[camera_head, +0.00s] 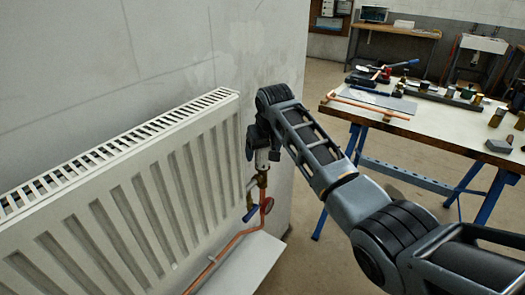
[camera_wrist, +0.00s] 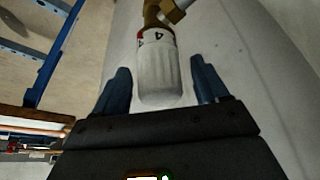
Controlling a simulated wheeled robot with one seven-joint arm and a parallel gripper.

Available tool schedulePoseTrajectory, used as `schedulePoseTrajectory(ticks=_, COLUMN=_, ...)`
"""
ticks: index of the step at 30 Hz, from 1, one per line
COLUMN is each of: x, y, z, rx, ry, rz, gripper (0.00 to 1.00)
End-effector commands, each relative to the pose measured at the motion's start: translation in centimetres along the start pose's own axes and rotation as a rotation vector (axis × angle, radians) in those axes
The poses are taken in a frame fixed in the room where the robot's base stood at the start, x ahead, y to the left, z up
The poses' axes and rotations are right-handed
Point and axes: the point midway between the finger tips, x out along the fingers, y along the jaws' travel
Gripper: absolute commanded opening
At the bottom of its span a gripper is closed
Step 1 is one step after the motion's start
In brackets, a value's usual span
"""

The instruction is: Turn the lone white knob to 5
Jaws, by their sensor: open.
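The white knob (camera_wrist: 158,75) shows in the wrist view between the two fingers of my gripper (camera_wrist: 163,90), with a gap on each side. Its collar carries a dark digit that looks like a 4 and a red mark at its left. A brass valve body (camera_wrist: 165,12) joins the knob's numbered end. In the head view the knob (camera_head: 262,160) is a small pale shape at the right end of the radiator, partly hidden by my gripper (camera_head: 252,145). My gripper is open around the knob.
The white radiator (camera_head: 130,190) stands along the wall at left. Below the valve are a blue-handled lever (camera_head: 250,213), a red round part (camera_head: 267,205) and copper pipe (camera_head: 225,248). A workbench (camera_head: 430,118) with tools stands at right. Open floor lies between.

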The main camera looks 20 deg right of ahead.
Motion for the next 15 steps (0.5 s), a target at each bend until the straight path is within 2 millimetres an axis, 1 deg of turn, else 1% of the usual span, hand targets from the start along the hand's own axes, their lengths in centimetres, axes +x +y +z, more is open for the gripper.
schedulePoseTrajectory(ticks=1, x=-0.01, y=0.01, z=-0.01, rx=0.0, ry=0.0, rz=0.0, gripper=0.72)
schedulePoseTrajectory(ticks=2, x=-0.02, y=0.01, z=-0.01, rx=0.0, ry=0.0, rz=0.0, gripper=0.69)
schedulePoseTrajectory(ticks=15, x=-0.03, y=0.02, z=0.0, rx=0.0, ry=0.0, rz=0.0, gripper=0.27)
